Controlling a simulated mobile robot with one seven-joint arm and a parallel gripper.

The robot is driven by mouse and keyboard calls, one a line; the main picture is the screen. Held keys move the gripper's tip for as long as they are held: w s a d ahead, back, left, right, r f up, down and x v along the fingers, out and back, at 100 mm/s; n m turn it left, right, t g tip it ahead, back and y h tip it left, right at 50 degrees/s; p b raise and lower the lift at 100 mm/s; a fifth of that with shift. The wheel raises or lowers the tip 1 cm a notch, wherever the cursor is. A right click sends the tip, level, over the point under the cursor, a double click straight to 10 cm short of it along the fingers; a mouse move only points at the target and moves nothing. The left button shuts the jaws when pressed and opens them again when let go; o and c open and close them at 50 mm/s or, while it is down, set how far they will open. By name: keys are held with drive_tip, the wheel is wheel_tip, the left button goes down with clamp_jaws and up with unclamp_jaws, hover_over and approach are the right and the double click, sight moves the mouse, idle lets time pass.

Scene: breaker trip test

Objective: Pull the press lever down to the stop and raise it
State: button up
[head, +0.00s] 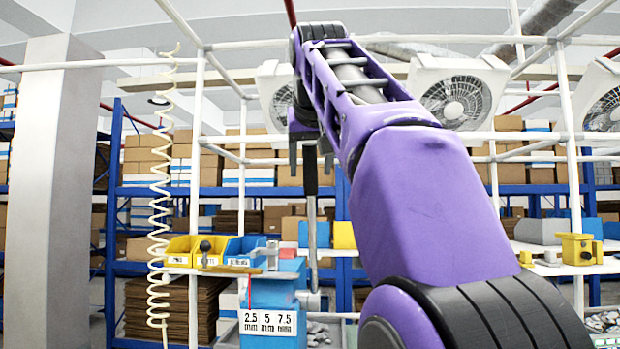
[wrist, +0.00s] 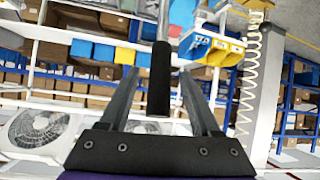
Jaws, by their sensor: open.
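The press lever is a metal rod with a black grip (wrist: 160,85). In the head view the lever's rod (head: 312,245) stands nearly upright, with its grip at the top below my gripper. The blue press body (head: 272,300) carries a "2.5 5 7.5 mm" label. My gripper (wrist: 159,76) is open. In the wrist view the grip shows in the gap between the two fingers, with space on both sides; contact is not visible. In the head view my gripper (head: 310,155) is partly hidden by my purple arm.
Yellow bins (head: 182,249) and a blue bin (head: 242,250) stand behind the press. A coiled cream hose (head: 158,200) hangs at the left. White frame posts (head: 196,150) and fans (head: 455,95) surround the station. A yellow fixture (head: 580,248) sits at the right.

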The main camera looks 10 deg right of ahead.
drive_tip(key=v, duration=0.7)
